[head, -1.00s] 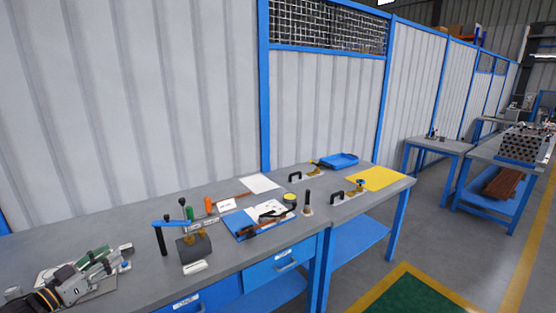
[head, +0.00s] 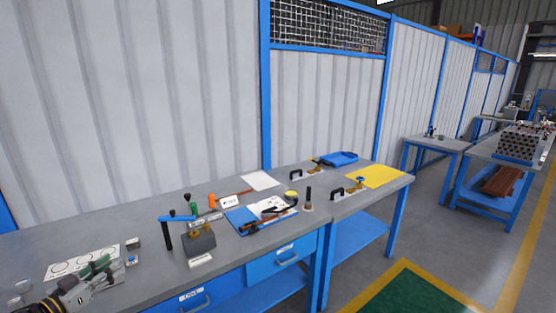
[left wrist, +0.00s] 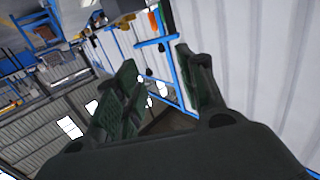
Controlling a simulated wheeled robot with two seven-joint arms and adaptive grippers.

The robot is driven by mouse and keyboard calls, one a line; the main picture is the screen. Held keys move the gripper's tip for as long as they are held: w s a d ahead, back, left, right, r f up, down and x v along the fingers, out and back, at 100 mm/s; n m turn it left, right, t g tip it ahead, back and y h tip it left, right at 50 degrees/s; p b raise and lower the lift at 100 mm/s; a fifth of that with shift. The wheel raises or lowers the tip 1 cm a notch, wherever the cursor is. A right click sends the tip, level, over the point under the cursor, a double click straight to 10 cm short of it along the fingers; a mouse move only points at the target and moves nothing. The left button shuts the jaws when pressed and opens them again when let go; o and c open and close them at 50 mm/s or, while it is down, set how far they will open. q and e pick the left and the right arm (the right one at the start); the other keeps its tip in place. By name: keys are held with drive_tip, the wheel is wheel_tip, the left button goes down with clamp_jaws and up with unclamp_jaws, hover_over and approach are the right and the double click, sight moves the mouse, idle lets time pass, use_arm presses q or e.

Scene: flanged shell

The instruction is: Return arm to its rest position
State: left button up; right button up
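My left gripper (head: 106,270) is low at the left of the head view, just above the left end of the grey workbench (head: 75,240). In the left wrist view its two dark fingers (left wrist: 160,78) stand apart with nothing between them. Part of the left arm is cut off by the bottom edge of the head view. My right gripper is in neither view.
Beside the left gripper are a white sheet with circles (head: 85,262) and a small grey block (head: 134,243). A dark fixture with a blue handle (head: 198,240), a blue tray with tools (head: 240,220) and a yellow mat (head: 375,177) stand further right.

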use_arm(q)
drive_tip(key=s+d+f+n+g+y, duration=0.1)
drive_tip(key=s+d+f+g+y, duration=0.15)
drive_tip(key=f, duration=0.35)
drive_tip(key=s+d+f+g+y, duration=0.1)
drive_tip(key=s+d+f, duration=0.3)
drive_tip(key=f, duration=0.1)
drive_tip(key=s+d+f+n+g+y, duration=0.1)
drive_tip(key=s+d+f+g, duration=0.1)
drive_tip(key=s+d+f, duration=0.3)
drive_tip(key=s+d+g, duration=0.4)
drive_tip(key=s+d, duration=0.2)
drive_tip(key=d, duration=0.3)
drive_tip(key=s+d+g, duration=0.4)
drive_tip(key=s+d, duration=0.2)
drive_tip(key=d, duration=0.3)
drive_tip(key=s+f+m, duration=0.1)
drive_tip(key=s+f, duration=0.2)
drive_tip(key=f, duration=3.1)
drive_tip(key=s+a+f+g, duration=0.1)
drive_tip(key=s+a+f, duration=0.1)
drive_tip(key=s+f, duration=0.7)
drive_tip(key=s+a+f+g, duration=0.1)
drive_tip(key=s+a+f, duration=0.2)
drive_tip(key=s+f, duration=0.6)
drive_tip(key=s, duration=0.4)
drive_tip(key=shift+f, duration=0.25)
